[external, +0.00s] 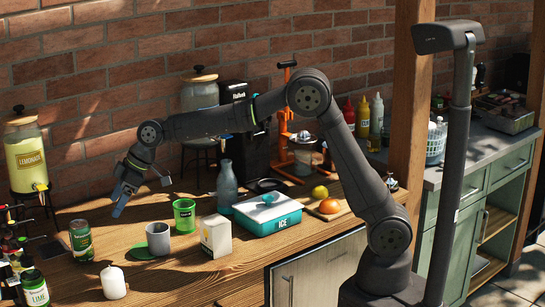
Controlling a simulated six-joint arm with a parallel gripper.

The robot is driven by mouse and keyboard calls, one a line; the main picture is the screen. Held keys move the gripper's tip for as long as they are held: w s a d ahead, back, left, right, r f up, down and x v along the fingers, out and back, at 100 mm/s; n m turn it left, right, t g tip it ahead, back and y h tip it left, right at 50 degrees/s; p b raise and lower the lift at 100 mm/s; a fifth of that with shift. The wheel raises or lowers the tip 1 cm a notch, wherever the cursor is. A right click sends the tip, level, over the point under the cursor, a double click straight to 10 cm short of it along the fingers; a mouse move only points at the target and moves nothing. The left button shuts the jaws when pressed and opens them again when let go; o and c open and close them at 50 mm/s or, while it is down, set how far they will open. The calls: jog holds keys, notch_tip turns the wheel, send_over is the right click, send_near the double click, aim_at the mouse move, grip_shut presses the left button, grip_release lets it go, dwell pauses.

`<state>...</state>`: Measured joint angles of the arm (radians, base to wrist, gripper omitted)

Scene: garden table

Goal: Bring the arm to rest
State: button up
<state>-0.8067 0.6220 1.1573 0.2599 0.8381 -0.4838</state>
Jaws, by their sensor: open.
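My gripper (121,197) hangs at the left end of my arm, above the wooden table (190,272). It points down and to the left and looks empty. It is open, though its fingers are small in the view and the gap between them is hard to make out.
A white box (216,237), a grey bottle (227,187) and a teal ice box (267,213) stand right of the mug. A white candle (113,283) stands in front. A lemonade dispenser (27,160) is at the back left. The front middle of the table is clear.

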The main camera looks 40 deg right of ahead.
jog(key=s+a+f, duration=0.1)
jog(key=a+f, duration=0.2)
jog(key=s+a+f, duration=0.2)
jog(key=a+f, duration=0.1)
jog(key=a, duration=0.1)
jog(key=s+a+f, duration=0.2)
jog(key=a+f, duration=0.1)
jog(key=a, duration=0.1)
jog(key=shift+s, duration=0.1)
jog(key=shift+f, duration=0.75)
jog(key=o, duration=0.4)
